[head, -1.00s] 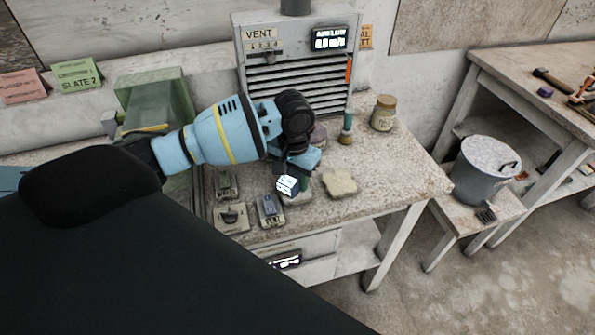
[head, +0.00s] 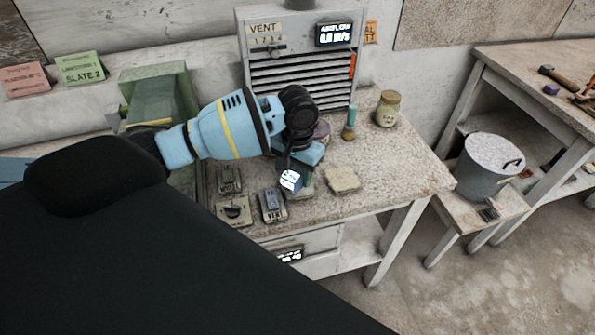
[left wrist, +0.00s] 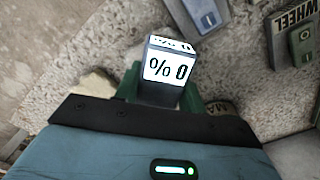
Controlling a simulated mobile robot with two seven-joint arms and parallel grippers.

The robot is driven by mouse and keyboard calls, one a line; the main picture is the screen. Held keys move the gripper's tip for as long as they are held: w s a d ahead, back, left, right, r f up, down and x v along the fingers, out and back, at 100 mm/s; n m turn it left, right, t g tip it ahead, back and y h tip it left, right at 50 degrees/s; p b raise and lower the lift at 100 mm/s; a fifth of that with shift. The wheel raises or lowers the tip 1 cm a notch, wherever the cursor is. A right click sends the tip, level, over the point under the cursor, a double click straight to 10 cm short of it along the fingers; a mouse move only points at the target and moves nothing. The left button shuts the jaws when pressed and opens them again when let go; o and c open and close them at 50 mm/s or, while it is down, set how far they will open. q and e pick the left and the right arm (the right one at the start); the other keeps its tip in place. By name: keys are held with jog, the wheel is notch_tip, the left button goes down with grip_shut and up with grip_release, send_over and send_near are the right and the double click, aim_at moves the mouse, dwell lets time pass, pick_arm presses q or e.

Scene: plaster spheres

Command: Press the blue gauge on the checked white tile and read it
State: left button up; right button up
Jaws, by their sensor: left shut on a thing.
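My left gripper (head: 303,168) is shut on the blue gauge (head: 291,181), above the front part of the workbench. The gauge has a bright lit face. In the left wrist view the gauge (left wrist: 166,72) sits between green fingers, and its display shows a percent sign and a 0. A pale piece (head: 303,193) lies just under the gauge, mostly hidden by it. I cannot tell whether the gauge touches it, or whether it is the checked white tile. A rough pale slab (head: 342,180) lies to the right. My right gripper is not in view.
Small grey switch boxes (head: 271,204) stand left of the gauge. A vent unit (head: 300,65) with a lit display stands at the back. A jar (head: 387,108) and a small bottle (head: 349,124) stand right of it.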

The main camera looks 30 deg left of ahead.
pick_arm(q)
jog(key=shift+f, duration=0.35)
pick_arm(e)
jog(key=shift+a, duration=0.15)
pick_arm(q)
jog(key=shift+f, duration=0.1)
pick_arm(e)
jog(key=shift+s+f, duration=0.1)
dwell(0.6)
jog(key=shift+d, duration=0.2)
